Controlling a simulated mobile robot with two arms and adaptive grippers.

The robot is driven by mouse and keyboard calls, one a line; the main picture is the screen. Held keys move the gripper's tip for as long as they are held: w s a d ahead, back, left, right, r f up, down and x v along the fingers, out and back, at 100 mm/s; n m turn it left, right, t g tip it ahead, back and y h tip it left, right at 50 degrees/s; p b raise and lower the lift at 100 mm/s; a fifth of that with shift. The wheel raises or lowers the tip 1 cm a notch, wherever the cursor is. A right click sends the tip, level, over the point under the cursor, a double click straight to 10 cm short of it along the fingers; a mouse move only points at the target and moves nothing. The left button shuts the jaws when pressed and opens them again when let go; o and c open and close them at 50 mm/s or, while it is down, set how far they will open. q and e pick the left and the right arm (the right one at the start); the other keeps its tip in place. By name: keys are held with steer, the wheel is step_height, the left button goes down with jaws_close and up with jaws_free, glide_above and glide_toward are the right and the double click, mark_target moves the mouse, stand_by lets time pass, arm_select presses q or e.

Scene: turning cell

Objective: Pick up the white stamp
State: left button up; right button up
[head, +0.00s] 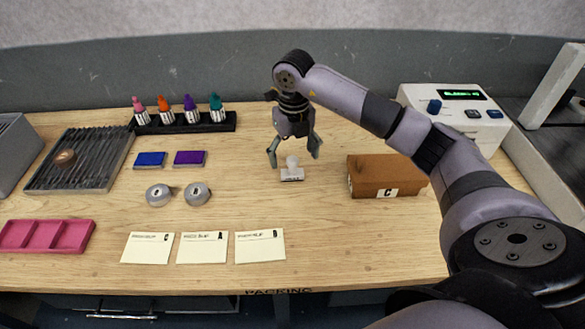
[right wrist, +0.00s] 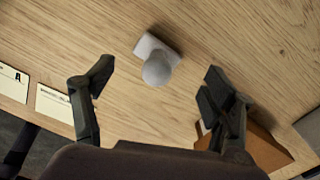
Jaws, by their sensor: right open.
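The white stamp (head: 292,171) stands upright on the wooden table, near the middle in the head view. It has a rounded knob on a rectangular base. My right gripper (head: 295,160) is open above the stamp, with its fingers spread to either side. In the right wrist view the stamp (right wrist: 157,60) lies ahead of the open right gripper (right wrist: 155,85), between the lines of the two fingers and apart from both. My left gripper is not in view.
A brown box marked C (head: 387,177) stands right of the stamp. Cards (head: 202,248), two grey round items (head: 197,194), blue (head: 150,160) and purple pads (head: 190,158) lie left. A black rack (head: 185,123) holds bottles behind. Table around the stamp is clear.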

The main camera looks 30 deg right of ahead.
steer(key=f+p, duration=0.2)
steer(key=f, duration=0.2)
steer(key=shift+a+f, duration=0.2)
steer(key=shift+f, duration=0.5)
steer(key=c, duration=1.3)
steer(key=shift+o, duration=0.2)
steer(key=shift+r, duration=0.1)
step_height(320, 180, up, 11)
steer(key=b, duration=0.2)
steer(key=shift+w+r+b, duration=0.1)
steer(key=shift+b, duration=0.2)
step_height(320, 180, up, 9)
glide_above(292, 169)
steer(key=shift+w+d+p, duration=0.35)
steer(key=shift+w+p, duration=0.05)
steer(key=shift+p, duration=0.05)
